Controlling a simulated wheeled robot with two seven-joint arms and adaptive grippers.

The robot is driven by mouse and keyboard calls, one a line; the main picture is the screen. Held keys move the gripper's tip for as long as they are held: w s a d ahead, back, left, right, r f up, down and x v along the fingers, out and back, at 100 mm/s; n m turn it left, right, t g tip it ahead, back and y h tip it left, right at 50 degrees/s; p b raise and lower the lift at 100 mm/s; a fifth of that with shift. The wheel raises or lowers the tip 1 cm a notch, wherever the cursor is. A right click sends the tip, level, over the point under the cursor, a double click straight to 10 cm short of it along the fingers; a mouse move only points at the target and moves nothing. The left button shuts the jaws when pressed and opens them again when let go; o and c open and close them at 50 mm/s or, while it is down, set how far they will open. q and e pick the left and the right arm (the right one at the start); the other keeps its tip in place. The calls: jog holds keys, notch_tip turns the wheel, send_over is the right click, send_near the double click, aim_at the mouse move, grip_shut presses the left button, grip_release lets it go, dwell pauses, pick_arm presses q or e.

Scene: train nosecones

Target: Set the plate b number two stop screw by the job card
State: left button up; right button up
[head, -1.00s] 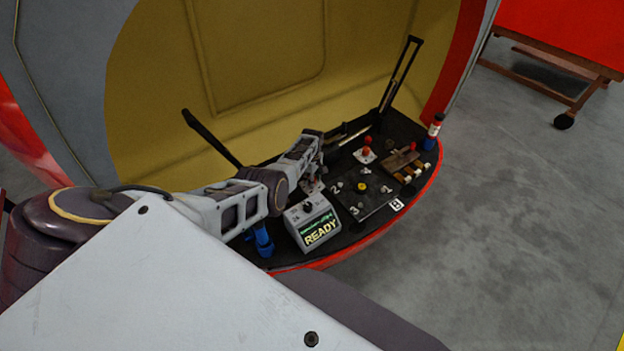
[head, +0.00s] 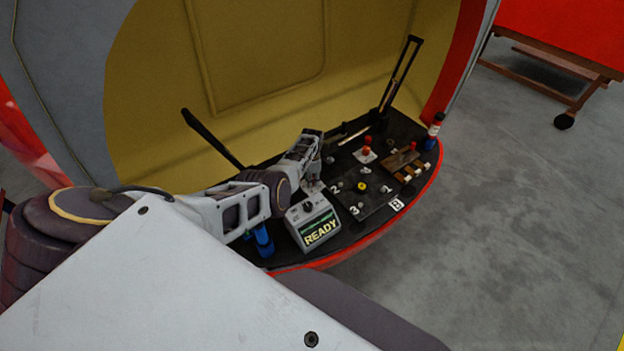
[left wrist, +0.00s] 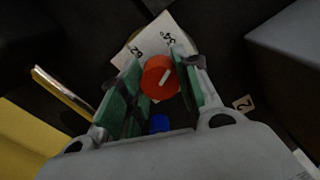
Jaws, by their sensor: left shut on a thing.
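My left gripper (head: 314,182) reaches down over the black bench, behind the grey READY box. In the left wrist view the gripper (left wrist: 160,82) is shut on a round red knob (left wrist: 158,70) with a white pointer line, between its green pads. A white card with numbers (left wrist: 152,40) lies under the knob. Plate B (head: 372,208) is a dark square plate with a yellow centre (head: 362,187), white numerals around it and a "B" label (head: 396,205). The "2" label (head: 336,189) is on its left side, just right of my gripper. Screw details are too small to tell. My right gripper is not in view.
The READY box (head: 314,222) stands close in front of the gripper. A blue upright thing (head: 263,240) is left of it.

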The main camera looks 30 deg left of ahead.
pick_arm(q)
jog(key=shift+n, duration=1.2)
jog(key=o, duration=1.1)
jog(key=shift+c, duration=0.2)
jog(key=shift+r, duration=0.1)
jog(key=shift+w+r, duration=0.1)
jog(key=shift+r, duration=0.4)
notch_tip(320, 180, up, 11)
